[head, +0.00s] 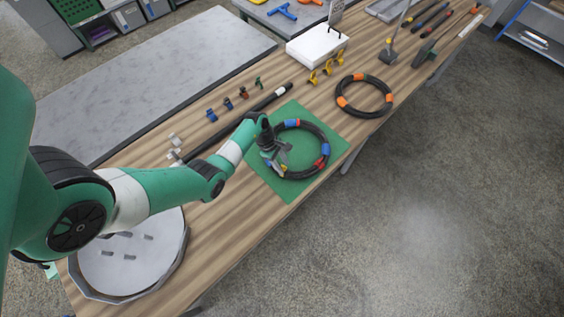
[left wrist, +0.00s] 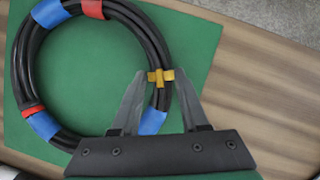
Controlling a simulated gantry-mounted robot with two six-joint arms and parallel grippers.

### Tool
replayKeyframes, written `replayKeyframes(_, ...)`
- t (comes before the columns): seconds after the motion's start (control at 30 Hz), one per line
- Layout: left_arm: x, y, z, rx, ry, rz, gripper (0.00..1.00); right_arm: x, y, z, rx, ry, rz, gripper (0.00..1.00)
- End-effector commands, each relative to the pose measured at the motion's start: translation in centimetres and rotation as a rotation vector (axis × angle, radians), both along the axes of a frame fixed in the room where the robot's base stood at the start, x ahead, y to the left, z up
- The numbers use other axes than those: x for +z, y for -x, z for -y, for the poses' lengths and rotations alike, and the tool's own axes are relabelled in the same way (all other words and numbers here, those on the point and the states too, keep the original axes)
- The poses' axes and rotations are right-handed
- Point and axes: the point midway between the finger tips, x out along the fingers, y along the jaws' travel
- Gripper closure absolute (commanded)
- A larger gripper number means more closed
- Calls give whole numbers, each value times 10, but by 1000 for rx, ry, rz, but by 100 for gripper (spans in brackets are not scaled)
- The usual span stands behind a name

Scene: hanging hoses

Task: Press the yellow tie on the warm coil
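A black hose coil (head: 321,136) with blue and red bands lies on a green mat (head: 335,158); it also shows in the left wrist view (left wrist: 23,68). A yellow tie (left wrist: 160,77) crosses the coil's right side in the left wrist view. My left gripper (head: 284,172) is over the coil's near-left part. In the left wrist view its fingertips (left wrist: 161,74) stand apart, one on each side of the yellow tie. I cannot tell whether they touch the tie or the hose. My right gripper is not in view.
A second coil (head: 345,103) with orange bands lies farther along the wooden bench. Yellow clips (head: 328,67), small coloured clips (head: 228,103), a dark rod (head: 262,103) and a white box (head: 318,44) are behind. A round grey tray (head: 181,262) is at the near left.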

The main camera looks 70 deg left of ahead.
Motion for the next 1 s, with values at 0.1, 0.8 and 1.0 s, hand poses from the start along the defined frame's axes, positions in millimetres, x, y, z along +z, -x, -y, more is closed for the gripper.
replayKeyframes(0.1, 0, 0, 0, 0, 0, 0, 56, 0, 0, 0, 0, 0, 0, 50)
replayKeyframes(0.8, 104, 30, -31, 2, -1, 1, 56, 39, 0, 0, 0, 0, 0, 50)
replayKeyframes(1.0, 108, 31, -32, 0, 0, 0, 56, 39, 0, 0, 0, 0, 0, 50)
